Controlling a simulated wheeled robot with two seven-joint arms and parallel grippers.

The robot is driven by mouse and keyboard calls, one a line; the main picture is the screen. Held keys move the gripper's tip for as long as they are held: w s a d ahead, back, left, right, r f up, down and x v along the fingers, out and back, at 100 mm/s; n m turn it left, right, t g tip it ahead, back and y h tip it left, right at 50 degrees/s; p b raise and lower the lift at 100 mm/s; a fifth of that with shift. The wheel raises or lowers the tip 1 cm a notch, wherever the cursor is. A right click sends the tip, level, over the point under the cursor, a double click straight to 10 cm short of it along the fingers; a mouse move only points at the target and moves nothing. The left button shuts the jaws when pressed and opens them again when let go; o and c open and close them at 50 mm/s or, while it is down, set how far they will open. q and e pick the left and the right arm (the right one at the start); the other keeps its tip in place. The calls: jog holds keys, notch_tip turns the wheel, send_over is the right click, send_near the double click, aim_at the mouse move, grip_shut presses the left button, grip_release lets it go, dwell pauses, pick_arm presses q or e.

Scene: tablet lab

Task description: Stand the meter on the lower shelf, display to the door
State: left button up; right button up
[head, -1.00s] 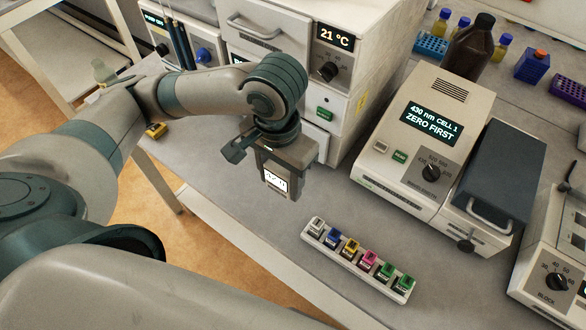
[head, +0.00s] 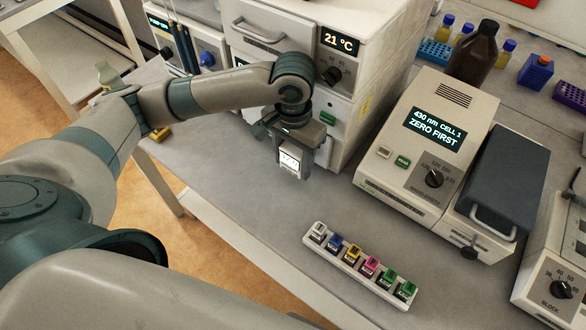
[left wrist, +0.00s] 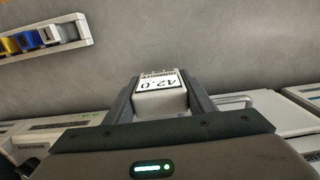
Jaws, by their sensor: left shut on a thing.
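The meter (head: 289,166) is a small pale block with a white lit display. My left gripper (head: 291,150) is shut on it and holds it above the grey bench, in front of the cabinet. In the head view its display faces the camera. In the left wrist view the meter (left wrist: 160,97) sits between the two fingers, and its display appears upside down. The cabinet (head: 262,53) shows 21 °C and has a handled upper front. Its lower front is partly hidden behind my arm, and I cannot make out the lower shelf. My right gripper is not in view.
A white rack (head: 352,262) of several coloured pieces lies on the bench near the front edge. A photometer (head: 418,130) stands to the right, with a brown bottle (head: 474,52) behind it. The bench between rack and cabinet is clear.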

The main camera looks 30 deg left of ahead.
aim_at(294, 149)
pick_arm(q)
jog(key=shift+f, duration=0.1)
jog(key=shift+f+p, duration=0.55)
jog(key=shift+f, duration=1.35)
jog(key=shift+f, duration=0.1)
jog(key=o, duration=1)
jog(key=shift+o, duration=0.2)
jog(key=shift+r, duration=0.55)
notch_tip(294, 149, up, 10)
jog(key=shift+r+b, duration=0.1)
jog(key=shift+b, duration=0.95)
jog(key=shift+r, duration=0.5)
